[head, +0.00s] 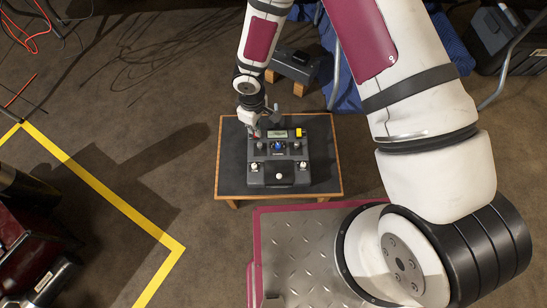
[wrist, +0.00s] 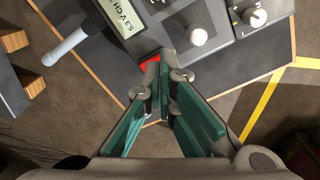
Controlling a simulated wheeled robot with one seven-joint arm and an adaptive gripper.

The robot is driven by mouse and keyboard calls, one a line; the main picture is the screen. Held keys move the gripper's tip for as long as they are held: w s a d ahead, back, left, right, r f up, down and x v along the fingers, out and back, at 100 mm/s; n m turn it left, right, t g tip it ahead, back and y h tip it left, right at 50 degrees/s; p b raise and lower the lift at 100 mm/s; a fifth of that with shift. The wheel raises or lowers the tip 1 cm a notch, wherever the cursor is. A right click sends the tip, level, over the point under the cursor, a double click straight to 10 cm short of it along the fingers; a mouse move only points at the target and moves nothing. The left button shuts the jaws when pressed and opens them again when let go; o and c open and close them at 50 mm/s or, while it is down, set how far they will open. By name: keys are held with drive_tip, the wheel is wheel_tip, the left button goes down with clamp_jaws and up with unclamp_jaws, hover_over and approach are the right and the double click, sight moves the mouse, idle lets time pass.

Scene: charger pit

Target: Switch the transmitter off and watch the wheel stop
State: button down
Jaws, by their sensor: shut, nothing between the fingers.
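The dark grey transmitter (head: 312,160) lies on a small wood-edged table (head: 230,180), with a lit display (head: 277,134), several knobs and a blue part (head: 278,147). My gripper (head: 257,131) is over its far left corner, pointing down. In the wrist view my gripper (wrist: 163,70) is shut and empty, its tips beside a red part (wrist: 150,62) at the transmitter's edge. The tips partly cover the red part, and I cannot tell whether they touch it. The display (wrist: 125,20) reads about "5.3 V CH". I cannot make out a wheel clearly.
A dark box (head: 295,64) rests on wooden blocks (head: 298,88) behind the table. Blue cloth (head: 345,98) and a black case (head: 492,32) are at the back right. Yellow tape (head: 110,193) crosses the floor at left. Red machinery (head: 25,240) stands at lower left.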

drive_tip(key=shift+f+b, duration=0.8)
drive_tip(key=shift+f, duration=0.1)
idle(0.3)
drive_tip(key=shift+r+p, duration=2.5)
drive_tip(key=shift+r, duration=1.05)
